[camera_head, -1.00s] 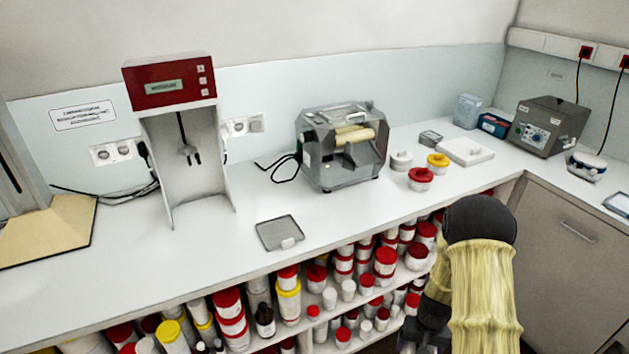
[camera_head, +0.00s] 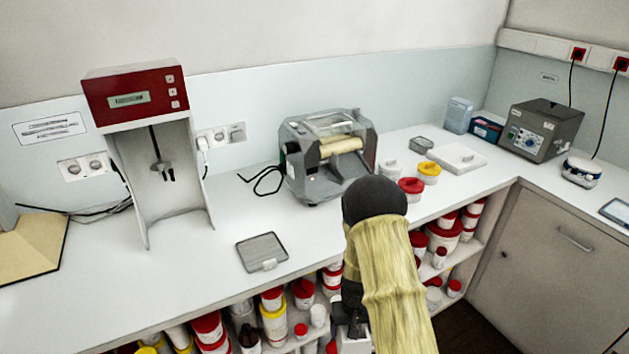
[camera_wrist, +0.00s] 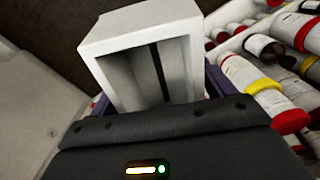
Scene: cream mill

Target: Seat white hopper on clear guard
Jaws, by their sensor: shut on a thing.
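The white hopper (camera_wrist: 182,68) is a square, box-like piece in the wrist view, with its hollow facing the camera and a dark slit inside. My gripper (camera_wrist: 158,95) is shut on it, with dark fingers at its two sides. In the head view my gripper (camera_head: 350,312) hangs low in front of the bench, and a small white part of the hopper (camera_head: 353,344) shows below it at the bottom edge. The clear guard (camera_head: 332,123) is on top of the grey mill (camera_head: 308,190), behind and left of my arm. The mill's cream roller shows beneath it.
Red-lidded (camera_head: 411,187) and yellow-lidded tubs (camera_head: 429,170) stand right of the mill. A grey flat tray (camera_head: 262,250) lies on the bench in front. A red-topped machine (camera_head: 135,95) stands left. Shelves of jars (camera_head: 275,320) lie under the bench edge, close to my gripper.

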